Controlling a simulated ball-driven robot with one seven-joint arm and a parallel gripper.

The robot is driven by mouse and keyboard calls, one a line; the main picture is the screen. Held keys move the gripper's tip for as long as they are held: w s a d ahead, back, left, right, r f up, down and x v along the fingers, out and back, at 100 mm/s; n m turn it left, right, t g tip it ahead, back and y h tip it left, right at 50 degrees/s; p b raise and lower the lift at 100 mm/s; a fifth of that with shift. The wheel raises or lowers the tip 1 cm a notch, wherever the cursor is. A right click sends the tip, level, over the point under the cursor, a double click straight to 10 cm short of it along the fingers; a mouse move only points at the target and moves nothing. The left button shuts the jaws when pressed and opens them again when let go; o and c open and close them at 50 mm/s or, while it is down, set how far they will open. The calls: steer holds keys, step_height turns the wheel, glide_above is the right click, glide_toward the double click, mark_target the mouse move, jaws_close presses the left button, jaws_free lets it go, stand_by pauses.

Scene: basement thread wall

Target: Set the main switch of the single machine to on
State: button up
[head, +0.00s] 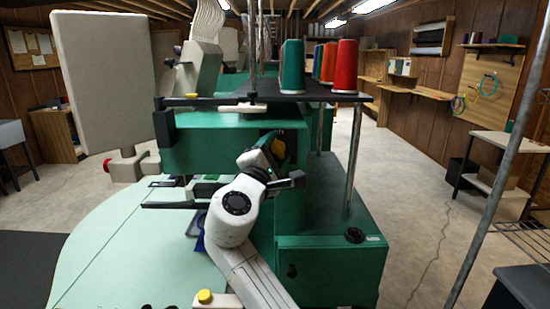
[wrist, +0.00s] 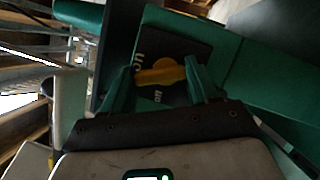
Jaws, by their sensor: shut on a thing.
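The single machine (head: 235,145) is a large green body with a pale green table. Its main switch is a yellow rotary handle (head: 279,149) on a black plate on the machine's near face. In the wrist view the yellow handle (wrist: 160,74) lies nearly level across the black plate (wrist: 185,47). My gripper (head: 272,157) is at the switch in the head view. In the wrist view its green fingers (wrist: 162,79) stand at either end of the handle, shut on it. The fingers partly cover the plate.
Thread cones, a green one (head: 292,66) and a red one (head: 345,66), stand on the black rack (head: 320,93) above. A metal post (head: 355,150) rises right of the switch. A beige panel (head: 103,80) stands at the left.

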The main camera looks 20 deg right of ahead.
steer(key=m+g, duration=0.1)
steer(key=m, duration=0.1)
steer(key=m+g, duration=0.1)
steer(key=m, duration=0.2)
steer(key=shift+d+y, duration=0.1)
steer(key=shift+y, duration=0.2)
steer(key=shift+m, duration=0.3)
steer(key=o, duration=1.1)
steer(key=shift+r, duration=0.1)
steer(key=shift+c, duration=0.2)
steer(key=shift+s, duration=0.15)
steer(key=b+v, duration=0.1)
steer(key=v, duration=0.9)
steer(key=shift+s+a, duration=0.25)
